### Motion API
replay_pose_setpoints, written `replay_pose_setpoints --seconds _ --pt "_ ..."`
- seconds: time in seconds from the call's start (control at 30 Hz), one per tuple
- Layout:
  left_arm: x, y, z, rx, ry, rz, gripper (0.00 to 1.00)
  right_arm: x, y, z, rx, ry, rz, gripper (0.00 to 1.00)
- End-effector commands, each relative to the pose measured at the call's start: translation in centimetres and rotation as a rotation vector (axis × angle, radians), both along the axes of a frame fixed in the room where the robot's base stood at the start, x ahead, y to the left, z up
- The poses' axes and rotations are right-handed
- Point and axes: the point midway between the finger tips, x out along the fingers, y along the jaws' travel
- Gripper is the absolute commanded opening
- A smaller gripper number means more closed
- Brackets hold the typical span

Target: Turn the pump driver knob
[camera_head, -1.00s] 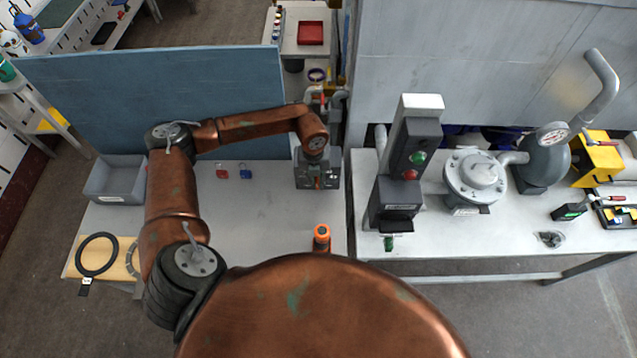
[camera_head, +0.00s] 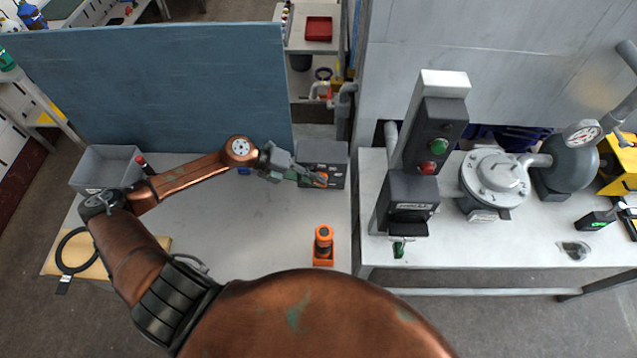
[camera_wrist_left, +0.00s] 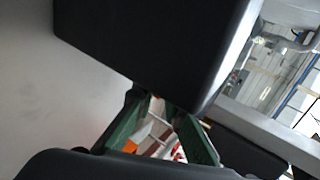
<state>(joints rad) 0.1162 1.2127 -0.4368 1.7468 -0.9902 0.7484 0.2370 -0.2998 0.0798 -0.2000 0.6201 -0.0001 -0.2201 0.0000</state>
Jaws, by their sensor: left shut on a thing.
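The pump driver is a dark grey box (camera_head: 335,158) at the right end of the left bench, against the blue panel. Its orange knob (camera_head: 324,179) shows on the near face, partly covered by my fingers. My left gripper (camera_head: 315,180) reaches it from the left and is shut on the knob. In the left wrist view, the green fingers (camera_wrist_left: 160,135) are close below a large dark box (camera_wrist_left: 150,45), with a bit of orange near the left finger. The exact contact is hidden there. My right gripper is not in view.
A grey bin (camera_head: 105,168) and a wooden board with a black ring (camera_head: 76,250) lie on the left. An orange device (camera_head: 323,245) stands near the bench's front. A control post (camera_head: 430,130) and a pump (camera_head: 495,180) stand on the right bench.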

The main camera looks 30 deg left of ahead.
Motion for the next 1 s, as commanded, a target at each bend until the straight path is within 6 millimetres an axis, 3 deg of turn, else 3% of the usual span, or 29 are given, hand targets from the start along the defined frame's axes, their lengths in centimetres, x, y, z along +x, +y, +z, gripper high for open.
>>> replay_pose_setpoints --seconds 0.03,0.4,1.0 --pt "-0.1 0.1 -0.9 -0.041 -0.011 0.005 0.0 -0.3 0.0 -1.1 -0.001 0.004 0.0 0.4" --pt "-0.1 0.1 -1.0 -0.276 -0.128 0.0 0.0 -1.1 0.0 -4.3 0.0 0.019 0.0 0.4" --pt "-0.2 0.0 -0.7 -0.373 -0.178 -0.007 0.0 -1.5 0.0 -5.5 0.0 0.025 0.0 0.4"
